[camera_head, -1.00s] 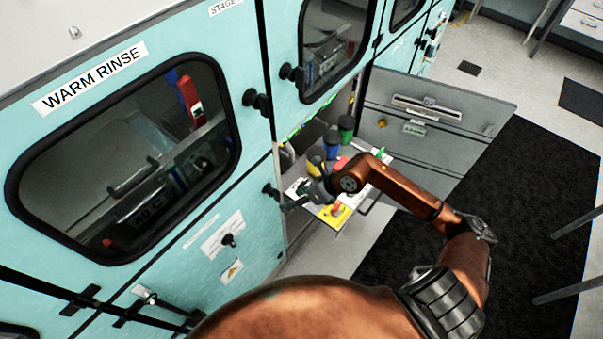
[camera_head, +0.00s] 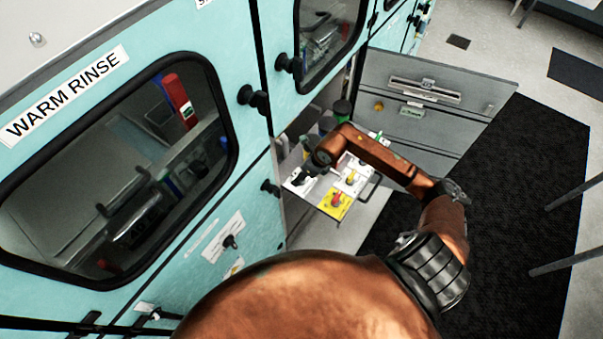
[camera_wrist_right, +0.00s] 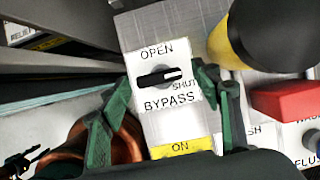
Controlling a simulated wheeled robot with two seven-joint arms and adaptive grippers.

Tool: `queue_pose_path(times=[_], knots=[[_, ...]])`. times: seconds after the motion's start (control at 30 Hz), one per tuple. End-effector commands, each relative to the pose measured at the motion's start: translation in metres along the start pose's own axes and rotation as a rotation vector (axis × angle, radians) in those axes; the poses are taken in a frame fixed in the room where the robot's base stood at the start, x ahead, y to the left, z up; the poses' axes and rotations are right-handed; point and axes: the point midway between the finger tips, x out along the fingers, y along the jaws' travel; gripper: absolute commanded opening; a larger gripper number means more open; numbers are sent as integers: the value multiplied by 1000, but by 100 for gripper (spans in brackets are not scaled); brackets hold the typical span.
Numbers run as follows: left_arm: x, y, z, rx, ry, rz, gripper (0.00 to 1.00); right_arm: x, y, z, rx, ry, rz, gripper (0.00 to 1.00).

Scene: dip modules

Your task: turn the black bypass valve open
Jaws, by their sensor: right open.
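The black bypass valve (camera_wrist_right: 160,76) is a short lever on a white plate (camera_wrist_right: 166,52), with OPEN printed above it, SHUT at its right and BYPASS below. Its white-marked end points right, toward SHUT. My right gripper (camera_wrist_right: 162,82) is open in the wrist view, with one green finger left of the valve and the other close to its right. I cannot tell whether either finger touches the lever. In the head view my right arm's wrist (camera_head: 322,157) is over the pulled-out panel, and its fingers are hard to make out. My left gripper is not in view.
A yellow-and-black knob (camera_wrist_right: 275,35) and a red handle (camera_wrist_right: 285,100) stand close right of the gripper. A yellow ON label (camera_wrist_right: 180,147) lies below the valve. In the head view, the teal cabinet (camera_head: 225,190) is left and an open grey door (camera_head: 455,100) behind.

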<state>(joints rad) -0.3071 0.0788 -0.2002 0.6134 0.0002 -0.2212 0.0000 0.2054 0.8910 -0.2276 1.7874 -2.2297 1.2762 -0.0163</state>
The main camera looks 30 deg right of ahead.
Motion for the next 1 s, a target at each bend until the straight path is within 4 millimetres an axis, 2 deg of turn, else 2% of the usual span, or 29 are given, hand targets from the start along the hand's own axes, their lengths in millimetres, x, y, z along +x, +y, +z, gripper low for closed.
queue_pose_path(times=[0.17,0.3,0.63,0.9,1.0], knots=[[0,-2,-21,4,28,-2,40,3,1,1,-2,-1,0,58],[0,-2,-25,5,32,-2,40,3,1,2,-3,-1,1,57],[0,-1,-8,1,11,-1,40,3,2,2,-4,-1,2,35],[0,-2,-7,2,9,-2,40,3,1,2,-4,-1,1,16],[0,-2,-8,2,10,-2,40,3,1,2,-5,-1,2,16]])
